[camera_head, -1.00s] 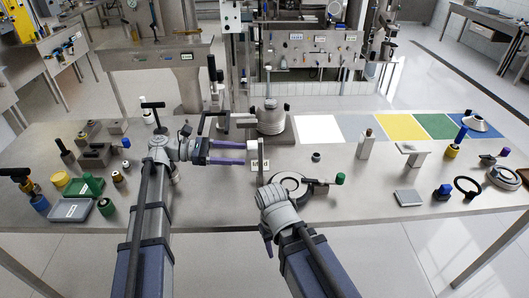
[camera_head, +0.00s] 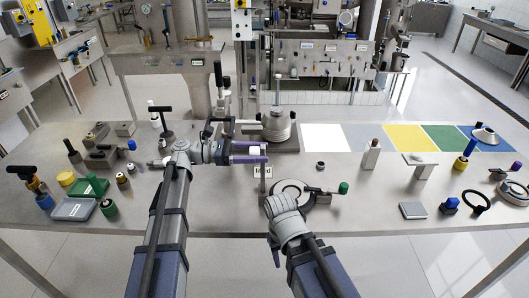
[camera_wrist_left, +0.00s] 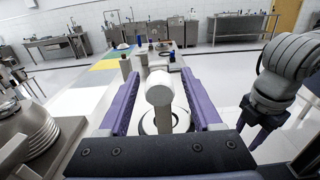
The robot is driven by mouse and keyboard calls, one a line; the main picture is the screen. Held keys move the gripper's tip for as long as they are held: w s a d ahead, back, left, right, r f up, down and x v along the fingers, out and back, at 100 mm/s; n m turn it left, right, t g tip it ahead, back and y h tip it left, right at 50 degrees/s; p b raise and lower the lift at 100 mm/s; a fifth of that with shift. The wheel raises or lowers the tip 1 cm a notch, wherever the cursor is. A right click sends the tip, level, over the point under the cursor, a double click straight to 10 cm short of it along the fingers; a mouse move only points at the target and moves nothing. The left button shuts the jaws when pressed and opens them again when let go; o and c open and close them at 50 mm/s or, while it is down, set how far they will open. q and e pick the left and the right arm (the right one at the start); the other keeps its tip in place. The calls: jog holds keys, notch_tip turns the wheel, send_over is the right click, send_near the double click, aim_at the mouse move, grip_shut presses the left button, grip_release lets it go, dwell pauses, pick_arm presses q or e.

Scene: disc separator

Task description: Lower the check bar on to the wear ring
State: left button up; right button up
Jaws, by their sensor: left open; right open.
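A pale cylinder (camera_wrist_left: 159,94), which appears to be the check bar's grip, sits between the spread purple fingers of my left gripper (camera_wrist_left: 161,108), with gaps on both sides. In the head view my left gripper (camera_head: 250,153) is beside a slim labelled upright (camera_head: 263,185). A round ring (camera_head: 290,187), seemingly the wear ring, lies on the table just right of the upright. The cylinder hides part of it in the wrist view. How bar and upright join is unclear. My right gripper (camera_head: 273,250) is open, pointing down by the table's front edge, largely hidden by its wrist.
A lever with a green knob (camera_head: 343,187) extends right of the ring. A stepped metal bowl (camera_head: 277,126) stands behind my left gripper. Coloured mats line the back right. A small post (camera_head: 371,155) and a stand (camera_head: 420,160) stand right. Bare table (camera_head: 345,212) lies front right.

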pick_arm(q)
jog(key=shift+d, duration=0.95)
grip_shut()
dwell(0.8)
